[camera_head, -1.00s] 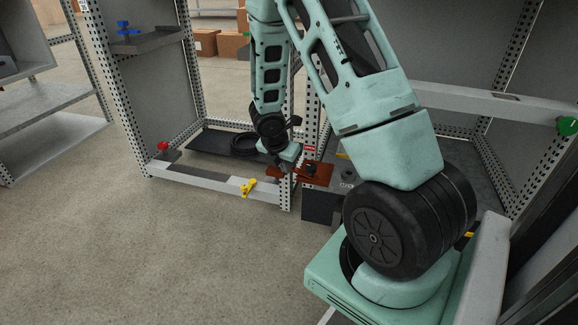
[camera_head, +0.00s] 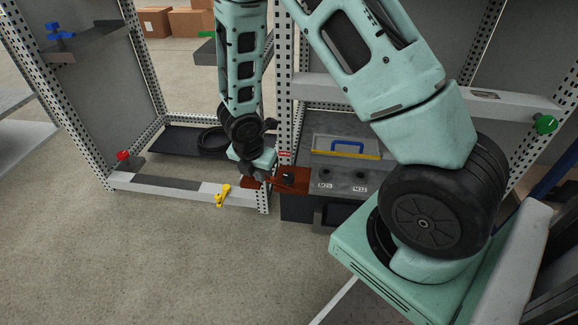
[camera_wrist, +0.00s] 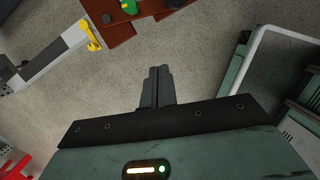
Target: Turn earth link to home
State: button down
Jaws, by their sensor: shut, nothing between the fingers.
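A copper-brown plate (camera_head: 292,180) with a black knob (camera_head: 288,177) sits at the cabinet's front corner post; it may be the earth link, but no readable label confirms this. In the wrist view the brown parts (camera_wrist: 106,34) show at the top, with a green knob (camera_wrist: 129,6) on them. My gripper (camera_wrist: 160,72) is shut and empty, its fingers pointing toward the brown parts with bare floor seen between. In the head view my gripper's fingers are mostly hidden by the wrist, close to the left end of the plate.
A green knob (camera_head: 545,124) is at far right. Floor in front is clear.

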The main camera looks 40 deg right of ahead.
aim_at(275, 186)
jog(key=w+d+f+b, duration=0.2)
jog(key=d+f+b, duration=0.4)
jog(key=f, duration=0.3)
jog(key=shift+w+f, duration=0.25)
jog(key=shift+f, duration=0.1)
jog(key=shift+d, duration=0.1)
jog(key=shift+d, duration=0.3)
